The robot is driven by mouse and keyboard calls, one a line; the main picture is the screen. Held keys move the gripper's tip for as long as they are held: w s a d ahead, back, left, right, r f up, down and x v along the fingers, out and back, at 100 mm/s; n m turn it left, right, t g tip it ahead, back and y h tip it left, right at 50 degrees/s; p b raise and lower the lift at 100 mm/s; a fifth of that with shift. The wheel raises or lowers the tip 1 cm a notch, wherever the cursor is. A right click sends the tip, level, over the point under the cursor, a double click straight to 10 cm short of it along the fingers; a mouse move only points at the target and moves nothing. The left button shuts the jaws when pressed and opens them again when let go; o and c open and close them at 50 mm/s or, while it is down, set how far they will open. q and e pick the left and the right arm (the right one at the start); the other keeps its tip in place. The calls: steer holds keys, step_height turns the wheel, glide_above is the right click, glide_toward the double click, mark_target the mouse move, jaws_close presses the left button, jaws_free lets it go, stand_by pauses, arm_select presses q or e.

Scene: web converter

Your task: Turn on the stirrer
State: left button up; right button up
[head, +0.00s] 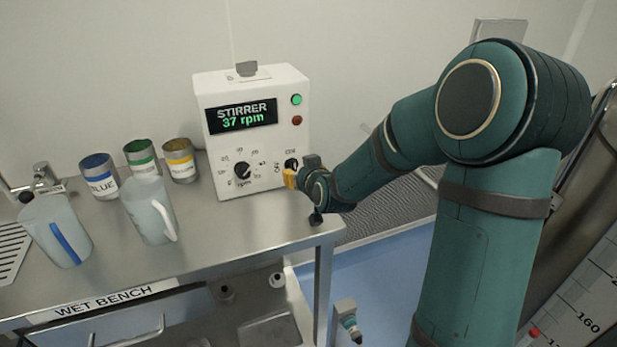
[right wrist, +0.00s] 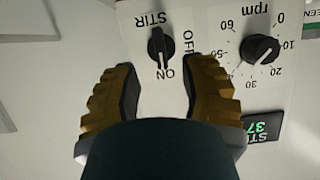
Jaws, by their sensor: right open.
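The stirrer box (head: 252,95) stands on the bench; its display (head: 242,117) reads "STIRRER 37 rpm". Its green lamp (head: 296,99) is bright and the red lamp (head: 297,120) below is dark. In the right wrist view the black STIR knob (right wrist: 161,47) has its white mark towards the word ON. The rpm knob (right wrist: 260,49) is beside it and also shows in the head view (head: 242,171). My right gripper (head: 290,178) is open and empty at the panel's lower right. In the wrist view its yellow-padded fingers (right wrist: 163,72) lie apart, just short of the STIR knob.
On the wet bench (head: 215,235) stand blue (head: 100,176), green (head: 142,158) and yellow (head: 180,160) labelled cans and two pale jugs (head: 150,210) (head: 57,230). A tap (head: 42,178) is at the left. The bench's right edge lies below my right gripper.

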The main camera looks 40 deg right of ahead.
steer(key=v, duration=0.5)
steer(key=shift+s+a+r, duration=0.1)
steer(key=shift+s, duration=0.15)
steer(key=shift+s, duration=0.1)
stand_by(0.3)
